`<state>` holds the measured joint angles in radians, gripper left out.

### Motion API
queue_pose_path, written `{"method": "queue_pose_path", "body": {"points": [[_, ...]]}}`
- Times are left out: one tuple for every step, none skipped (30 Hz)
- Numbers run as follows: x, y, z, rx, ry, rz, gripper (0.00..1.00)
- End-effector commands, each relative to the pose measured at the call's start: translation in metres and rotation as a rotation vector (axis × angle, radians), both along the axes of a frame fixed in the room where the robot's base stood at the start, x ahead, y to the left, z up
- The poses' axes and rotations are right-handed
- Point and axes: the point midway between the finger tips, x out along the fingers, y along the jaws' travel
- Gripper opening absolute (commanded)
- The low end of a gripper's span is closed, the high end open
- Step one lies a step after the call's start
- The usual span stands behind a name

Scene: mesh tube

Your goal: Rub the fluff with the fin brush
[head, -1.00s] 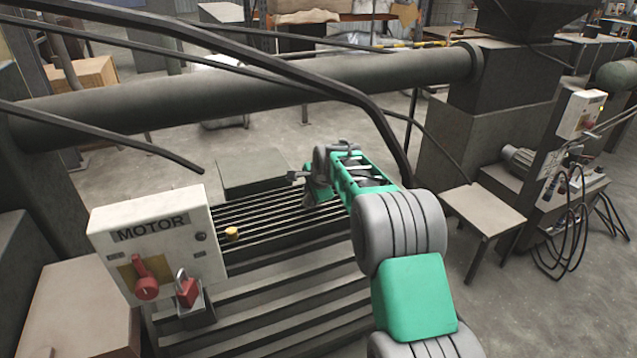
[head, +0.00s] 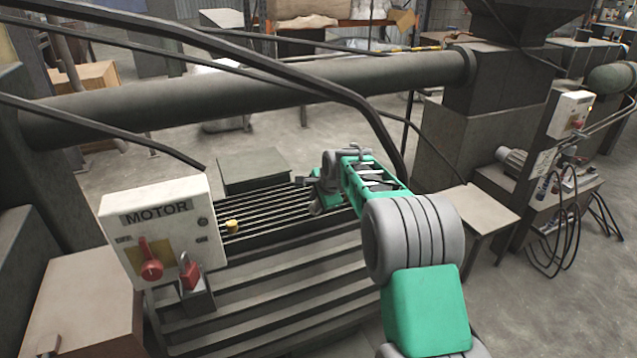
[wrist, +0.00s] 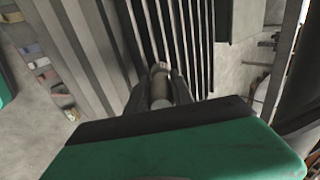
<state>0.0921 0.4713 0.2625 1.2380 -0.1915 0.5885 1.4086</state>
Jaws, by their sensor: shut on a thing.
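My gripper (head: 316,205) is over the right part of a bank of dark parallel fins (head: 268,214). I cannot tell whether the brush touches the fins. A small yellow lump (head: 232,226) sits at the left end of the fins, apart from my gripper. I cannot tell whether it is the fluff. No other fluff is clear in either view.
A white motor switch box (head: 160,230) with a red handle and padlock stands left of the fins. A thick pipe (head: 260,92) and dark hoses (head: 330,85) cross above and behind. A small table (head: 470,210) stands to the right.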

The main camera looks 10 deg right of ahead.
Motion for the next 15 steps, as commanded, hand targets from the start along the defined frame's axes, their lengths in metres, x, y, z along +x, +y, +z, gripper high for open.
{"method": "queue_pose_path", "body": {"points": [[0.002,0.001,0.017,0.000,-0.011,0.002,0.00],[0.002,0.003,0.019,0.000,-0.010,0.003,0.00],[0.002,0.004,0.023,0.000,-0.010,0.006,0.00],[0.002,0.004,0.025,0.000,-0.010,0.006,0.00],[0.002,0.005,0.028,0.000,-0.010,0.007,0.00],[0.002,0.005,0.032,0.000,-0.010,0.007,0.00],[0.002,0.005,0.035,0.000,-0.010,0.007,0.00],[0.002,0.005,0.038,-0.001,-0.010,0.007,0.00],[0.002,0.005,0.041,0.000,-0.010,0.006,0.00],[0.002,0.004,0.044,0.000,-0.010,0.006,0.00],[0.002,0.004,0.047,0.000,-0.011,0.006,0.00],[0.002,0.004,0.050,0.000,-0.011,0.004,0.00],[0.002,0.003,0.053,0.000,-0.011,0.004,0.00],[0.002,0.003,0.056,0.000,-0.011,0.004,0.00],[0.002,0.003,0.060,0.000,-0.011,0.003,0.00]]}}
